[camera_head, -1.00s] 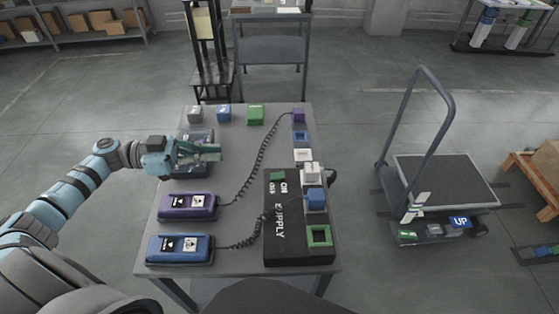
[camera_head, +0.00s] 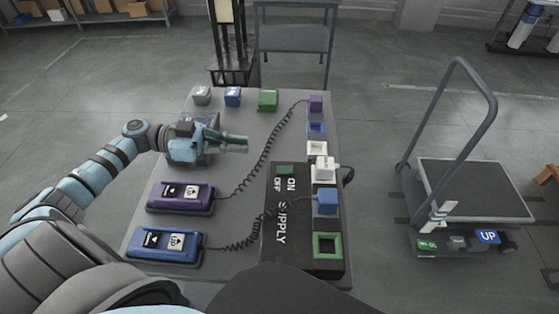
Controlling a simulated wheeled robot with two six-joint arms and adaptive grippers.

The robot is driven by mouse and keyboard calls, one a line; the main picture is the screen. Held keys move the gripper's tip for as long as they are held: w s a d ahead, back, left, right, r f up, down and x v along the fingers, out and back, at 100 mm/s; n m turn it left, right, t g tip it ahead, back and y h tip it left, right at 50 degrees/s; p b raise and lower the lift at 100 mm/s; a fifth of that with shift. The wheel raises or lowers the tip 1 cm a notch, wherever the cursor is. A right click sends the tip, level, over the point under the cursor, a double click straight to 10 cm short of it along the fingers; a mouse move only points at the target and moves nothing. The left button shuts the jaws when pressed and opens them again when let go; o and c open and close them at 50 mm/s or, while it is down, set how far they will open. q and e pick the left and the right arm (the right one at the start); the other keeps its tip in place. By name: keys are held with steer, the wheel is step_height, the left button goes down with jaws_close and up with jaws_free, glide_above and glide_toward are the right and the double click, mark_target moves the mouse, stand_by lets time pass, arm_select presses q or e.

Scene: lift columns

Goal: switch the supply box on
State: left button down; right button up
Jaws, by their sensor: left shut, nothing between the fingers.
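The black supply box (camera_head: 270,245) lies on the right side of the grey table (camera_head: 235,120). It bears white "SUPPLY" lettering and a small green switch (camera_head: 285,170) at its far left corner, beside the words ON and OFF. A blue plug (camera_head: 327,201), a white plug (camera_head: 323,167) and a green-rimmed socket (camera_head: 327,246) line its right side. My left gripper (camera_head: 245,144) is shut and empty above the table, left of and beyond the switch, pointing right. My right gripper is not seen.
A purple pendant (camera_head: 181,196) and a blue pendant (camera_head: 164,245) lie at the table's left, with coiled cords. Grey, blue and green blocks (camera_head: 268,99) stand at the far edge. A cart (camera_head: 470,190) stands to the right.

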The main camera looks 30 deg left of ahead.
arm_select(q)
glide_above(280, 171)
steer(key=shift+s+a+f, duration=0.2)
steer(key=shift+a+f, duration=0.15)
steer(key=f, duration=0.1)
steer(key=f+b, duration=0.1)
steer(key=f, duration=0.1)
steer(key=shift+w+d, duration=0.15)
steer(key=shift+d, duration=0.15)
steer(key=shift+f, duration=0.55)
